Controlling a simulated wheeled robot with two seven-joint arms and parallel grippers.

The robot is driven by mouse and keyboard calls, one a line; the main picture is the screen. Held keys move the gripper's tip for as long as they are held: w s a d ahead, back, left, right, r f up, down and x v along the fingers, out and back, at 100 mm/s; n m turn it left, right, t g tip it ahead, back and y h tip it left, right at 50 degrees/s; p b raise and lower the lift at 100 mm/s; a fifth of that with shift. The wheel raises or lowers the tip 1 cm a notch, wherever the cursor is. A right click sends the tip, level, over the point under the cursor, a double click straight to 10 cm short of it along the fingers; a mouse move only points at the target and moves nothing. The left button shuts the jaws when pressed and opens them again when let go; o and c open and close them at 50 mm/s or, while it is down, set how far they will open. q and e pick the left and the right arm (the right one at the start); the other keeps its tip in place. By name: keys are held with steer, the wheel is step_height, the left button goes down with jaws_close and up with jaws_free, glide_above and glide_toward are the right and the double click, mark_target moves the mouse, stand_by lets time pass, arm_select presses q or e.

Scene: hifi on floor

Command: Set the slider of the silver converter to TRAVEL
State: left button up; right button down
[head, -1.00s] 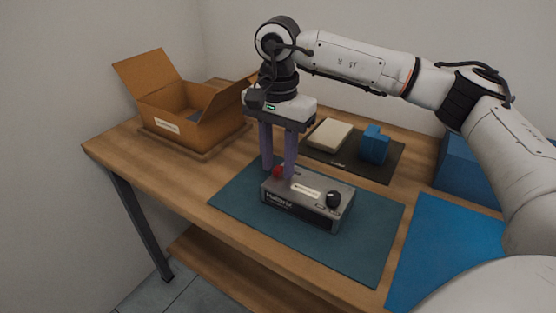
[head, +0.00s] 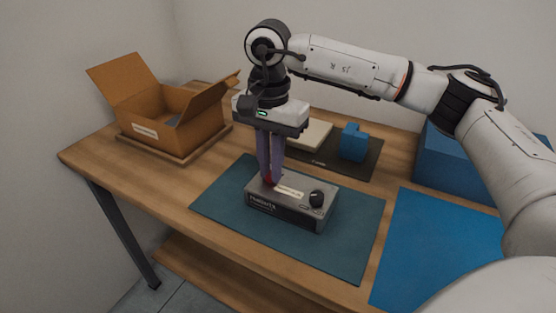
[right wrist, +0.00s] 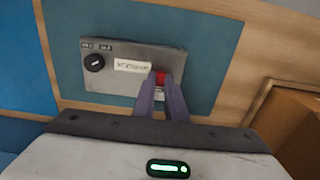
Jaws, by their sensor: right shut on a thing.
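The silver converter (head: 290,205) is a grey box with a dark front. It lies on the dark teal mat and also shows in the right wrist view (right wrist: 125,80). A red slider knob (right wrist: 161,77) is at one end of its top, with a white label (right wrist: 132,66) beside it and a black round knob (head: 316,199) at the other end. My right gripper (head: 270,183) points down from above and is shut on the red slider knob; its fingers hide part of the knob. The slider's markings are too small to read. My left gripper is not in view.
An open cardboard box (head: 185,118) stands at the back left. A black tray (head: 350,168) behind the converter holds a beige block (head: 312,134) and a blue block (head: 354,143). A blue mat (head: 440,255) and a large blue box (head: 450,165) are at the right.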

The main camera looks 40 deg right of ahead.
mark_target(270, 174)
steer(key=shift+a, duration=0.1)
steer(key=c, duration=1.8)
jaws_free()
steer(key=shift+o, duration=0.2)
steer(key=shift+r, duration=0.1)
step_height(270, 174, up, 10)
steer(key=shift+p, duration=0.4)
steer(key=shift+r, duration=0.1)
